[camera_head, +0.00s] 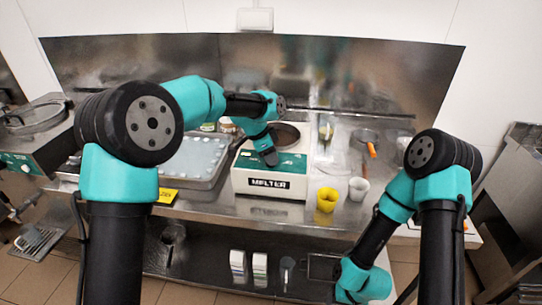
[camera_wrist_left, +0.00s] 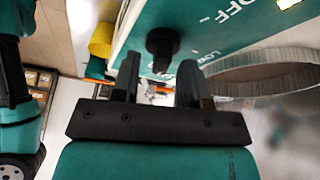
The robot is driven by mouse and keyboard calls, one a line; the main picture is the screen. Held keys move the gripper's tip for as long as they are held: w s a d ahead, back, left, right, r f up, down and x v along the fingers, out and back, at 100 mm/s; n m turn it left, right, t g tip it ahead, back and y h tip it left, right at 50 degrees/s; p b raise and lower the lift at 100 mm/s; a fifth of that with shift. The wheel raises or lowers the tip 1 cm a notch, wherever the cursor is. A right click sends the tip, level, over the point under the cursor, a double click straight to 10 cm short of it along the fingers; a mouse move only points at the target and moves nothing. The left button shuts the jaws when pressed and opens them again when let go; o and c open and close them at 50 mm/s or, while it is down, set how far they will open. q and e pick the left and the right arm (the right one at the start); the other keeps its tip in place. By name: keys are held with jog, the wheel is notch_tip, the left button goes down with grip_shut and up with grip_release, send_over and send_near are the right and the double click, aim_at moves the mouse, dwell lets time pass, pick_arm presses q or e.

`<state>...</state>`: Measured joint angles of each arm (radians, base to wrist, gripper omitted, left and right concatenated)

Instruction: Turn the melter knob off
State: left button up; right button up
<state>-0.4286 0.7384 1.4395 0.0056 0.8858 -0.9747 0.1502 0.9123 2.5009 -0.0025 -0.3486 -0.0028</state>
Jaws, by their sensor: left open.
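The melter (camera_head: 242,181) is a white box with a green front panel, a MELTER label and a round opening on top; it stands on the steel counter. My left gripper (camera_head: 270,158) is at its green panel and hides the knob in the head view. In the left wrist view the black knob (camera_wrist_left: 162,42) sits on the green panel (camera_wrist_left: 205,30), with OFF and LOW printed near it. The open fingers of my left gripper (camera_wrist_left: 157,82) point toward the knob, apart from each other; I cannot tell whether they touch it. My right gripper's jaws do not show.
A yellow cup (camera_head: 326,200) and a white cup (camera_head: 358,189) stand right of the melter. A covered metal tray (camera_head: 190,158) is on its left. A pan with an orange handle (camera_head: 371,150) lies behind the cups. My right arm hangs low at the counter's front right.

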pick_arm(q)
jog(key=shift+d+f, duration=0.1)
jog(key=shift+f, duration=0.2)
jog(key=shift+c, duration=0.4)
jog(key=c, duration=0.5)
